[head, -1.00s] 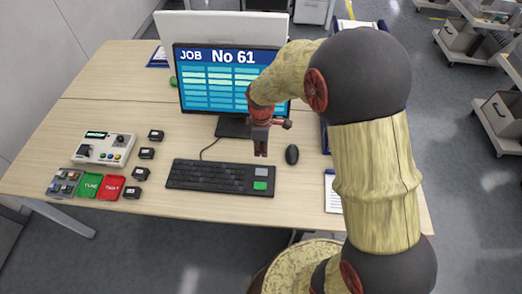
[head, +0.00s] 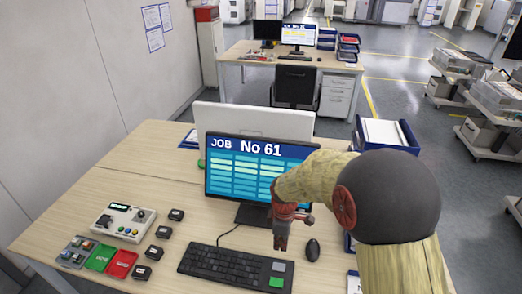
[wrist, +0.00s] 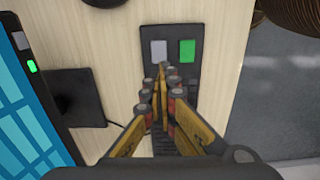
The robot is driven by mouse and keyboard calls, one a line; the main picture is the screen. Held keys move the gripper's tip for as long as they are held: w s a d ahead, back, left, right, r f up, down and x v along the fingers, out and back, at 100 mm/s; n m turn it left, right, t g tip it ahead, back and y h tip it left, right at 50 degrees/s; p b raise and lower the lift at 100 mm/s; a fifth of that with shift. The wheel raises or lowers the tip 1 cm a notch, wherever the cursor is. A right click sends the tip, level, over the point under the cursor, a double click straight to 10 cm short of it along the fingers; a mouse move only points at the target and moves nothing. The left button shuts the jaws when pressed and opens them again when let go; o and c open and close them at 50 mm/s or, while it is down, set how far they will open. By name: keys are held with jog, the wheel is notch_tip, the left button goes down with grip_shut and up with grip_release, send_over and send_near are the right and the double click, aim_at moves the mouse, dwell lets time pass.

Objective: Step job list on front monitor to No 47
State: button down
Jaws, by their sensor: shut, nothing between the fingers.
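The front monitor (head: 228,172) stands on the near desk and reads "JOB No 61" above rows of list bars. Part of its screen shows at the left of the wrist view (wrist: 22,120). The black keyboard (head: 222,264) lies in front of it, with a grey key (head: 279,266) and a green key (head: 276,282) at its right end. In the wrist view the grey key (wrist: 159,50) and green key (wrist: 187,50) lie just beyond my fingertips. My gripper (head: 281,246) is shut and empty, above the keyboard's right end; I cannot tell that it touches anything.
A mouse (head: 312,250) lies right of my gripper. A control box (head: 124,222), green and red cards (head: 121,263) and several small black blocks (head: 163,232) are at the left. A blue paper tray (head: 407,138) stands at the right.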

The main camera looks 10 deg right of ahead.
aim_at(278, 267)
jog(key=shift+r, duration=0.1)
jog(key=r+p, duration=0.1)
jog(key=p, duration=1)
dwell(0.4)
notch_tip(278, 267, down, 14)
jog(key=shift+b, duration=0.35)
dwell(0.4)
